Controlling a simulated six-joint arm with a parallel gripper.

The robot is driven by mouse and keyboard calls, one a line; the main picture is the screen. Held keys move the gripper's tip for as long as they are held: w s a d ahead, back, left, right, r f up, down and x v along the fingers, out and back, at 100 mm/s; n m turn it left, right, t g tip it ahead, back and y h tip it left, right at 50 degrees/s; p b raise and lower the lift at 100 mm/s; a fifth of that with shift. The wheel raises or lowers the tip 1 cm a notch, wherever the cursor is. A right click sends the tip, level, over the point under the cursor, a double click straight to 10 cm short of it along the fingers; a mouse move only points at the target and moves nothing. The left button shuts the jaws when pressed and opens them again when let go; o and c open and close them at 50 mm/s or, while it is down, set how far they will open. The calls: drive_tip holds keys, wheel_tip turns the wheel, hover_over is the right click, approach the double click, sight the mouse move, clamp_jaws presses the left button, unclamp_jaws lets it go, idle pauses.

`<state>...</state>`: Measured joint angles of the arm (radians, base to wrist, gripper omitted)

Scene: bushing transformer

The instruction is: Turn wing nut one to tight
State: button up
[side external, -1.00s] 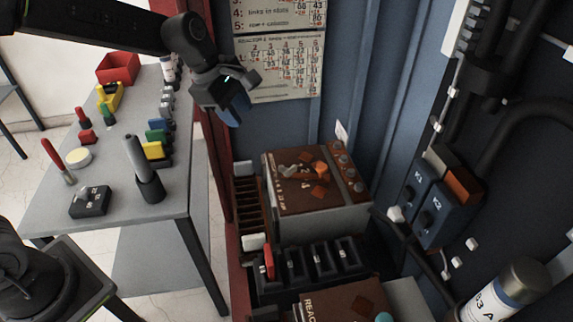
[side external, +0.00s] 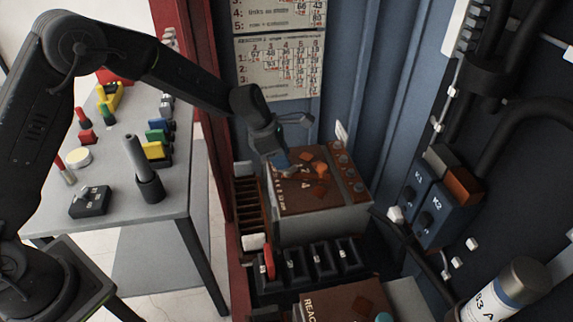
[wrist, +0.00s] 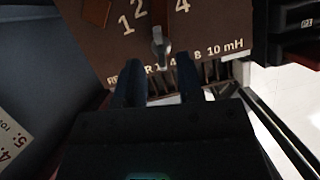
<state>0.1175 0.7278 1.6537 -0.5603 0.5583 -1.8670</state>
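My gripper (side external: 282,162) is low over the brown top of a grey box (side external: 322,222), near its left side. In the wrist view my gripper (wrist: 158,64) is open, its two dark fingers apart with nothing clamped. A small grey wing nut (wrist: 160,46) on the brown panel (wrist: 210,28) lies just ahead of the gap between the fingertips. I cannot tell whether a finger touches it. Printed numbers 1, 2 and 4 stand around it. In the side view the fingers partly hide this spot.
Orange parts (side external: 320,167) are on the same panel. A row of black switches (side external: 318,262), one with a red lever (side external: 269,262), stands in front of the box. A blue cabinet wall is behind. A grey table (side external: 118,178) with loose parts is at left.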

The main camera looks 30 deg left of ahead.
sight(288, 170)
drive_tip(key=shift+x, duration=1.85)
drive_tip(key=shift+c, duration=0.5)
drive_tip(key=c, duration=0.5)
